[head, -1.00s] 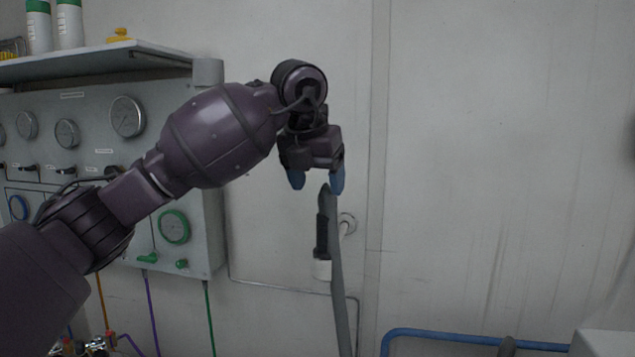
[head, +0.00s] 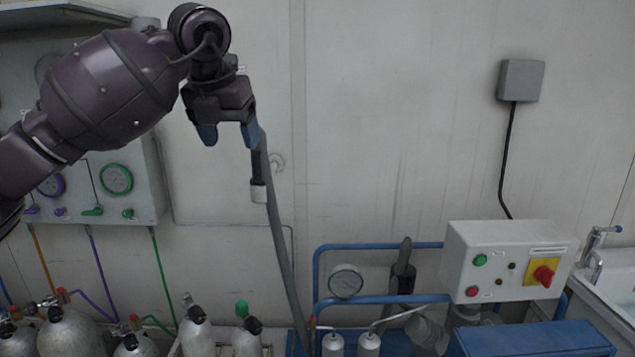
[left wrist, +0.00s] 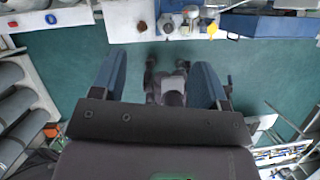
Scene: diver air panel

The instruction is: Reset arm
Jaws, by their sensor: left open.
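My left gripper (head: 229,135) is raised in front of the white wall in the head view, with its blue-tipped fingers pointing down and apart. Nothing shows between the fingers. In the left wrist view the two blue fingers (left wrist: 163,85) are also spread, with green floor far below them. A grey hose with a dark handle (head: 258,165) hangs just behind or beside the right finger; I cannot tell whether they touch. My right gripper is not in the head view.
A gauge panel (head: 145,190) is on the wall behind my left arm. Several gas cylinders (head: 197,330) stand at the lower left. A control box (head: 508,262) with a red knob sits on a blue frame (head: 380,246) at the right. The upper middle wall is clear.

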